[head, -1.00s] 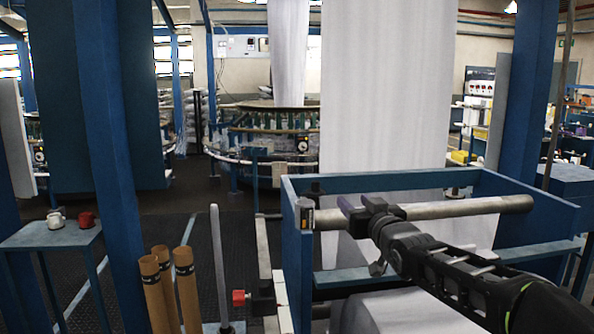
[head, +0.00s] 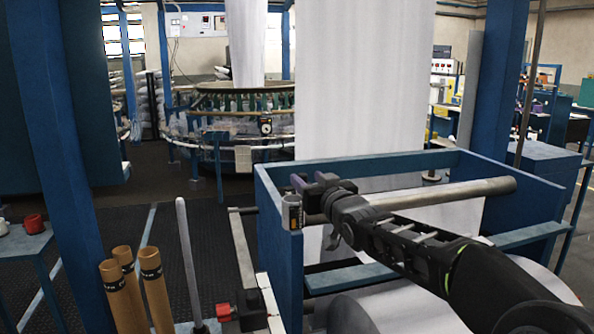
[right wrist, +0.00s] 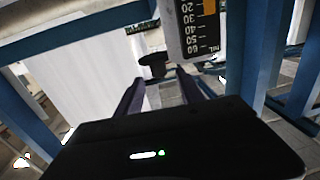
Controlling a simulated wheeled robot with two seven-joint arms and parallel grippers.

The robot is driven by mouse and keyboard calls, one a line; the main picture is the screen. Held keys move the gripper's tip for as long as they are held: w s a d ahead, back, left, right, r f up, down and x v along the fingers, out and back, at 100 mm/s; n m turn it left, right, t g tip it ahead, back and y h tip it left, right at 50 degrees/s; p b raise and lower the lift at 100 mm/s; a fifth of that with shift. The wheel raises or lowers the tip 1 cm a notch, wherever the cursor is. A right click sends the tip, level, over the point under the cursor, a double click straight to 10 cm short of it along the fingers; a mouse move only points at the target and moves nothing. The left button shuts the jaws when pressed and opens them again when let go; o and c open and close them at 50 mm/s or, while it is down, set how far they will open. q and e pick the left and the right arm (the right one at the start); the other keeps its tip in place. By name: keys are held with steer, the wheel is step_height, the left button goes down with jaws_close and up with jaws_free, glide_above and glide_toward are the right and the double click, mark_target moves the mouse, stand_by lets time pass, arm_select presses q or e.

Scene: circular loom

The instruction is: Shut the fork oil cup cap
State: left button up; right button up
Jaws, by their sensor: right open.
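The fork oil cup (head: 292,211) is a small upright cylinder at the near left corner of the blue frame. In the right wrist view the cup (right wrist: 197,30) appears upside down, with a black panel, white scale numbers and an orange level bar. A dark cap-like piece (right wrist: 153,66) shows beside the cup's scale-top end and looks like the cap, off to one side. My right gripper (head: 308,182) is open, just above and behind the cup in the head view. In the right wrist view its fingers (right wrist: 160,85) straddle the dark piece, with no clear contact. My left gripper is not visible.
A metal roller (head: 440,195) crosses the blue frame (head: 280,247) beneath my right arm, with white fabric hanging behind. Brown tubes (head: 155,285) and a grey rod (head: 188,255) stand at the left front. A blue post (head: 60,150) rises at the left.

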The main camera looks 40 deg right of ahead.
steer(key=p+x, duration=0.2)
steer(key=x, duration=0.4)
steer(key=shift+w+r+p, duration=0.1)
steer(key=shift+w+p, duration=0.1)
steer(key=shift+p, duration=0.15)
steer(key=shift+w+d, duration=0.15)
steer(key=shift+w, duration=0.25)
jaws_close()
stand_by(0.8)
